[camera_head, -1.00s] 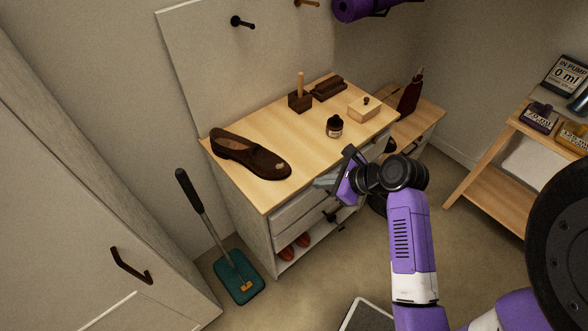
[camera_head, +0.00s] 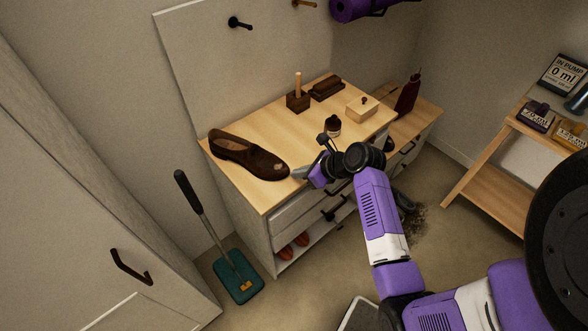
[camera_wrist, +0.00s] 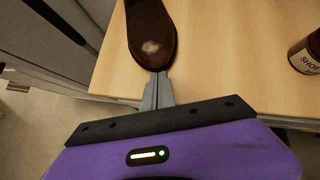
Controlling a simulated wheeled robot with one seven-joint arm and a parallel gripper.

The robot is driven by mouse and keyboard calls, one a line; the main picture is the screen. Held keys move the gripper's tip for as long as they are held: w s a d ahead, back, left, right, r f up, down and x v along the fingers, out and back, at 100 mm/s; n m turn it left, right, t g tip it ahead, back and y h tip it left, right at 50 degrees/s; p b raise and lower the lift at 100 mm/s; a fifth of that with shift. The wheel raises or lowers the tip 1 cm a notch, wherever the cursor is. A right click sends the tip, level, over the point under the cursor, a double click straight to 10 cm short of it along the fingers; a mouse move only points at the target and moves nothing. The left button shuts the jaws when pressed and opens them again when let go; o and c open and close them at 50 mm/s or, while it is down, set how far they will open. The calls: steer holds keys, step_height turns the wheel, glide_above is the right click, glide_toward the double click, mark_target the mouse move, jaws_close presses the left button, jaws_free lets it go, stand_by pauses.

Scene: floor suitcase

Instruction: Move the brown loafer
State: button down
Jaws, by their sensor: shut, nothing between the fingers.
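The brown loafer (camera_head: 249,155) lies on the left part of the wooden cabinet top (camera_head: 262,108), its toe pointing toward the front right. A pale scuffed patch shows on its toe. In the wrist view the loafer's toe (camera_wrist: 152,38) is just ahead of the fingertips. My gripper (camera_head: 297,174) is shut and empty at the front edge of the cabinet top, right by the toe. Its closed fingers (camera_wrist: 159,78) show in the wrist view, close to the toe; I cannot tell whether they touch it.
A small dark bottle (camera_head: 333,126), a wooden box (camera_head: 361,108), a block with a peg (camera_head: 298,99) and a dark brush (camera_head: 327,88) stand farther back on the top. Drawers with dark handles (camera_head: 334,208) are below. A teal floor sweeper (camera_head: 237,277) stands at left.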

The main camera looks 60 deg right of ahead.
mark_target(284, 169)
steer(key=shift+w, duration=0.9)
steer(key=shift+w+a+r+p, duration=0.1)
steer(key=shift+w+r+p, duration=0.05)
steer(key=shift+w+p, duration=0.65)
steer(key=shift+w, duration=0.35)
steer(key=shift+f, duration=0.2)
steer(key=shift+s, duration=0.1)
